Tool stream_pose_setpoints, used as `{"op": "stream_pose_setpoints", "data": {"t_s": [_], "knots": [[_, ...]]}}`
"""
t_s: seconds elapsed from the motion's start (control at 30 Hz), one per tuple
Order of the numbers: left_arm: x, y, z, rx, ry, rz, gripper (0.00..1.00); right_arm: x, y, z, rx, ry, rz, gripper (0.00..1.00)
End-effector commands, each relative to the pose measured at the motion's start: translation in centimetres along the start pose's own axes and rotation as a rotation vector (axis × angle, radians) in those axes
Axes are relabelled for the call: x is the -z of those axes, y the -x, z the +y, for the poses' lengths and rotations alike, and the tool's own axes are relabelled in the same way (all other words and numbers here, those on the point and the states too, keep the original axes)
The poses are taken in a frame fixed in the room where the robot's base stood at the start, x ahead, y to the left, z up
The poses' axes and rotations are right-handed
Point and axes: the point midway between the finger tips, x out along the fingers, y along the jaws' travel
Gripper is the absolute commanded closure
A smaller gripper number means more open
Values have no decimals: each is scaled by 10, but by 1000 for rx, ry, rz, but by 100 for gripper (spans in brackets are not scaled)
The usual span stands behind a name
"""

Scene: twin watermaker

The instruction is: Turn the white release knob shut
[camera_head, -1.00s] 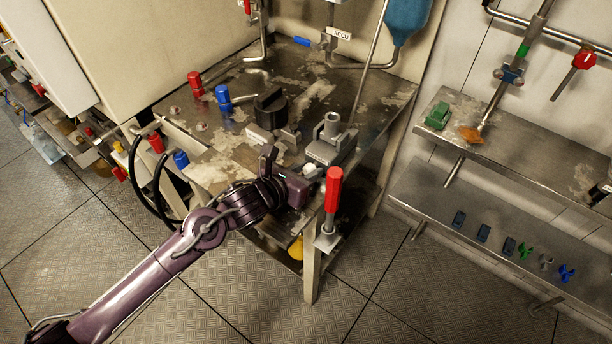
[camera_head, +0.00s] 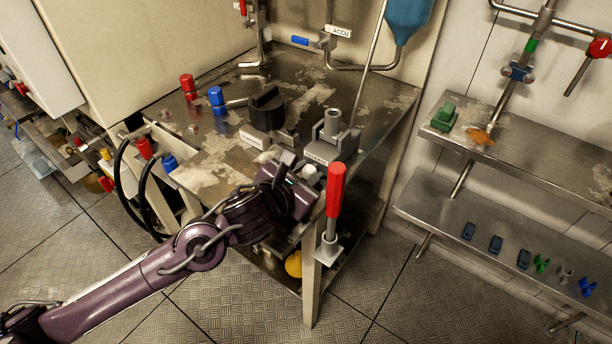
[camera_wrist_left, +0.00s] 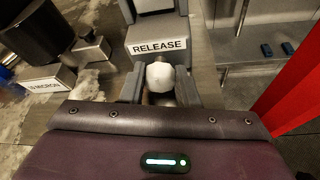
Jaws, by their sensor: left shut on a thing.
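The white release knob (camera_wrist_left: 160,76) sits at the front of a grey block with a RELEASE label (camera_wrist_left: 158,47). In the head view the knob (camera_head: 309,172) shows small at the table's front corner. My left gripper (camera_wrist_left: 159,88) has its two fingers on either side of the knob and is shut on it. In the head view my left gripper (camera_head: 300,180) reaches in from the left at table height. The grey release block (camera_head: 332,140) stands just behind the knob. My right gripper is not in view.
A red-handled lever (camera_head: 336,190) stands close to the right of my gripper. A black round knob (camera_head: 267,108) sits behind on the metal table (camera_head: 225,160). Red and blue valves stand at the left. Shelves (camera_head: 500,225) with small parts are at the right.

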Motion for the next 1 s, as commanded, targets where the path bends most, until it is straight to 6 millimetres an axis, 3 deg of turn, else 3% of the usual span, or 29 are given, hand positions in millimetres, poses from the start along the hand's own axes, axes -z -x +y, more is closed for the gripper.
{"op": "stream_pose_setpoints", "data": {"t_s": [0.3,0.33,0.4,0.73,1.0], "knots": [[0,0,0,-1,-3,2,95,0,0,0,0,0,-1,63],[0,0,0,-1,-3,2,68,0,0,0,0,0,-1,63],[0,0,0,-1,-3,2,63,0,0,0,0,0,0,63],[1,6,0,-1,-3,1,63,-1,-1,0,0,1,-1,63],[2,50,1,-2,-5,3,63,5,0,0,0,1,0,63]]}}
